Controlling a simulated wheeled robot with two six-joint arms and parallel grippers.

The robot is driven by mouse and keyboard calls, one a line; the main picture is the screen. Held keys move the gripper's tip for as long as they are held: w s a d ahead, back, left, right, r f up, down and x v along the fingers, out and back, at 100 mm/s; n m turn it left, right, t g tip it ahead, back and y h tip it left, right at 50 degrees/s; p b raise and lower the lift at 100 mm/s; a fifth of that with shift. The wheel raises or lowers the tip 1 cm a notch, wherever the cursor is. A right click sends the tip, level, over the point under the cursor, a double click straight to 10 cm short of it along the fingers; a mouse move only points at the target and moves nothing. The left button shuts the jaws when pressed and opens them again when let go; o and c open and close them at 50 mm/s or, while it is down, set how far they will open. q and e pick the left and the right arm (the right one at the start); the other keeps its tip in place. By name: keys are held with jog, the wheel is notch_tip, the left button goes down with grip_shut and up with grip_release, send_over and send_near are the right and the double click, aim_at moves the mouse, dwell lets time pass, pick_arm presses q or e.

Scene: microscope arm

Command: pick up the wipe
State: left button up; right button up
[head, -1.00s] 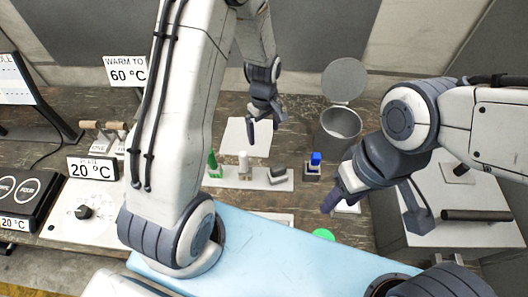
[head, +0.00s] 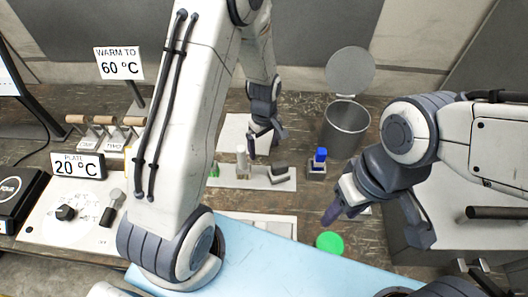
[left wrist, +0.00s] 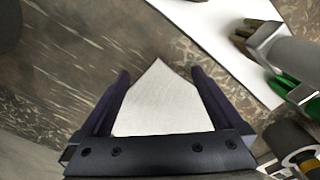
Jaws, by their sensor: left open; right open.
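The wipe looks to be the pale flat sheet (head: 233,130) lying on the wooden bench behind the white strip of bottles, partly hidden by my left arm. My left gripper (head: 264,142) is open, pointing down by the sheet's right side. In the left wrist view a pale square corner of sheet (left wrist: 165,100) shows between the two open fingers (left wrist: 163,90). The fingers are not closed on it, and I cannot tell their height above it. My right gripper (head: 372,222) is open and empty at the right, above the bench front, away from the sheet.
A white strip (head: 232,184) holds a white bottle (head: 242,160), a grey block (head: 279,172) and a partly hidden green bottle (head: 214,170). A blue-capped bottle (head: 319,160) and an open metal bin (head: 345,128) stand right. A green disc (head: 329,242) lies in front.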

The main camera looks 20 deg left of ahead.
pick_arm(q)
jog(key=shift+f, duration=0.15)
grip_shut()
dwell(0.4)
notch_tip(320, 180, up, 12)
jog(key=p, duration=0.9)
jog(key=shift+p, duration=0.4)
notch_tip(320, 180, up, 18)
jog(key=p, duration=1.1)
